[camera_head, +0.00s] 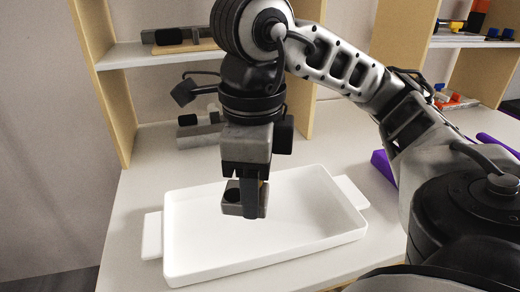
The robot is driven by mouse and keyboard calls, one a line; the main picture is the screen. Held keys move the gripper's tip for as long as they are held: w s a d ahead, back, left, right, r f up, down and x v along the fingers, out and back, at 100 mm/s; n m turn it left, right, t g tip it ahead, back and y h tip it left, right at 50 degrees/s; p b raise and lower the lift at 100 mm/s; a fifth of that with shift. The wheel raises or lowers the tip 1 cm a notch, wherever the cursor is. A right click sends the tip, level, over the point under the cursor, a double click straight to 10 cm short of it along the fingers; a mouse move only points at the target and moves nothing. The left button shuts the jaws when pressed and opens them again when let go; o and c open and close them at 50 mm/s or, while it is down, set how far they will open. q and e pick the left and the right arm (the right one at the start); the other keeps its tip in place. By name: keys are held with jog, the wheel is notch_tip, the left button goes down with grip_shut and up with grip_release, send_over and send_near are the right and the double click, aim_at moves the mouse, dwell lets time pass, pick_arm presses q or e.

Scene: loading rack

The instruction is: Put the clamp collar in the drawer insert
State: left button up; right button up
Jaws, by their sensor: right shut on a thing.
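The clamp collar (233,207) is a small dark grey piece with a dark round spot on its top face. My right gripper (250,195) points down and is shut on the collar. One finger hides part of it. The drawer insert (330,244) looks like the shallow white tray with a handle at each end, lying on the pale table. The collar appears over the tray, near its middle; I cannot tell exactly how high it is above the floor. The tray floor that shows is bare. My left gripper is out of view.
A wooden shelf unit (112,107) stands behind the tray. A grey metal part (187,131) lies on the table at its foot, and another dark part (163,37) rests on the shelf. A purple object (383,163) is right of the tray. The table left of the tray is clear.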

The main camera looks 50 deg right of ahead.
aim_at(229, 180)
jog(key=w+f+m, duration=0.1)
jog(key=m, duration=0.2)
jog(key=w+f+m, duration=0.1)
jog(key=w+m, duration=0.1)
jog(key=m, duration=0.1)
jog(key=w+f+m, duration=0.1)
jog(key=f+m, duration=0.1)
jog(key=shift+w+a+m, duration=0.2)
jog(key=shift+a+m, duration=0.05)
jog(key=shift+m, duration=0.15)
jog(key=w+f, duration=0.2)
jog(key=f, duration=0.1)
jog(key=w+f, duration=0.1)
jog(key=w, duration=0.1)
jog(key=shift+a+f, duration=0.4)
jog(key=shift+w+a+f, duration=0.1)
jog(key=shift+w+f, duration=0.1)
jog(key=shift+f, duration=0.05)
jog(key=shift+w+f+p, duration=0.2)
jog(key=shift+f, duration=0.8)
jog(key=shift+w+f+p, duration=0.15)
jog(key=shift+f, duration=0.8)
